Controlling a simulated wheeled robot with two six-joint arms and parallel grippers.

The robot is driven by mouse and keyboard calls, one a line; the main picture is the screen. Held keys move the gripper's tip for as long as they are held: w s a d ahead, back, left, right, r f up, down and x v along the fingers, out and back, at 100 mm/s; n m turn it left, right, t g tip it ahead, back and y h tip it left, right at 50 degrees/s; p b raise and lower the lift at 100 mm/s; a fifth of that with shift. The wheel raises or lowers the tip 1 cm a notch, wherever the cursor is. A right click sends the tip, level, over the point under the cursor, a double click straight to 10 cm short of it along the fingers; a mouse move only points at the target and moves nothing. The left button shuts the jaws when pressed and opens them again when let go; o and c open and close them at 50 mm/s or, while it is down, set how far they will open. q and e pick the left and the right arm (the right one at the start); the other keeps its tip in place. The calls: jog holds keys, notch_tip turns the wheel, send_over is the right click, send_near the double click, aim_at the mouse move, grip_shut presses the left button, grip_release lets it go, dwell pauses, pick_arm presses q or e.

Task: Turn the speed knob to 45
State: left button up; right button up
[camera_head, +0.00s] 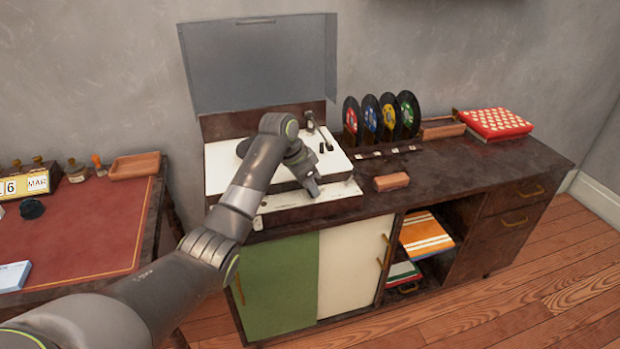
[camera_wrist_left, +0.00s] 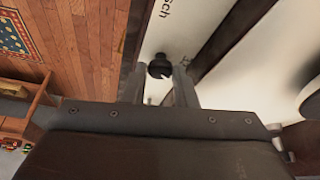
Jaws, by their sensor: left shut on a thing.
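The record player (camera_head: 218,172) has a white top and stands on the dark cabinet with its grey lid (camera_head: 260,65) raised. My left gripper (camera_head: 312,188) points down at the front right of the player. In the left wrist view, a small dark speed knob (camera_wrist_left: 159,67) on the pale front strip sits between the fingertips of my left gripper (camera_wrist_left: 160,80), which are shut on it. The knob is hidden behind the gripper in the head view. I cannot read any speed marks or the knob's setting. My right gripper is not in view.
Several records (camera_head: 370,115) stand in a rack to the right of the player. A brown block (camera_head: 391,182) lies on the cabinet (camera_head: 470,170) near its front edge. A red patterned box (camera_head: 495,124) is farther right. A red-topped desk (camera_head: 85,230) is at the left.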

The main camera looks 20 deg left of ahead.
pick_arm(q)
jog(key=shift+r+m+p, duration=0.3)
jog(key=shift+m+p, duration=0.1)
jog(key=shift+p, duration=0.1)
jog(key=shift+w+a+f+m+g+h+p, duration=0.15)
jog(key=shift+m+g+h+p, duration=0.25)
jog(key=shift+m, duration=0.5)
jog(key=shift+f+m+g+h+p, duration=0.15)
jog(key=shift+m+g+h+p, duration=0.25)
jog(key=shift+m, duration=1)
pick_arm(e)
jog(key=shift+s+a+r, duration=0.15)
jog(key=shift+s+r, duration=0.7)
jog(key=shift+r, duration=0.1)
pick_arm(q)
jog(key=o, duration=1)
